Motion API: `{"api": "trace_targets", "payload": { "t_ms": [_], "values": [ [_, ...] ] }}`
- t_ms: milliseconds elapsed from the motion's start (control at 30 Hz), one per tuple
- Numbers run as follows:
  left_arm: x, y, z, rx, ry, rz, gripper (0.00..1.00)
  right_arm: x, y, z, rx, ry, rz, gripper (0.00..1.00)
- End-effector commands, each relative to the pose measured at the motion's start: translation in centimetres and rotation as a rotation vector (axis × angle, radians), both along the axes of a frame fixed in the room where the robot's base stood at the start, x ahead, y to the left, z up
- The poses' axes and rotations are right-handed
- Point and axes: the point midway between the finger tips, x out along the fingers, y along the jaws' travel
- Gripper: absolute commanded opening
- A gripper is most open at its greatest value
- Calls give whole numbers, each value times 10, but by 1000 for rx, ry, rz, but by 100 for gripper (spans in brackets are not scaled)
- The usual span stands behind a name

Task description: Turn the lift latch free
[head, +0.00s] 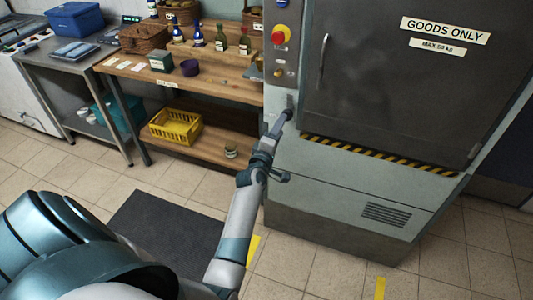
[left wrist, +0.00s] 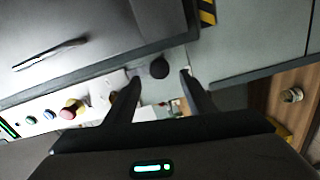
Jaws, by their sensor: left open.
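The goods lift (head: 350,180) is a grey cabinet with a dark door. The lift latch (head: 289,104) is on its narrow left panel, below the buttons, partly hidden by my gripper in the head view. In the left wrist view, a dark round knob (left wrist: 159,68), seemingly the latch's, lies just beyond and between my fingertips. My left gripper (head: 276,129) is at the latch; its two fingers (left wrist: 160,78) are apart with nothing clearly held. I cannot tell whether they touch the latch. My right gripper is not in view.
The lift door handle (head: 323,55) is up and right of the latch, and a red button (head: 281,34) is above it. A wooden shelf bench (head: 215,84) with bottles and a yellow crate (head: 176,126) stands left of the lift. A dark mat (head: 165,235) lies on the floor.

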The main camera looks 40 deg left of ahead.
Motion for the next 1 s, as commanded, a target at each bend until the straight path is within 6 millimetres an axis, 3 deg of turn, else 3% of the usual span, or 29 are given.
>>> {"api": "trace_targets", "payload": {
  "t_ms": [500,700,1000],
  "values": [
    [-98,-23,-2,0,2,1,50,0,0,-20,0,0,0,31],
    [-117,-28,-2,-1,2,1,50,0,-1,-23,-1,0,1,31],
    [-121,-29,0,-1,1,0,50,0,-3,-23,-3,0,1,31]
  ]
}}
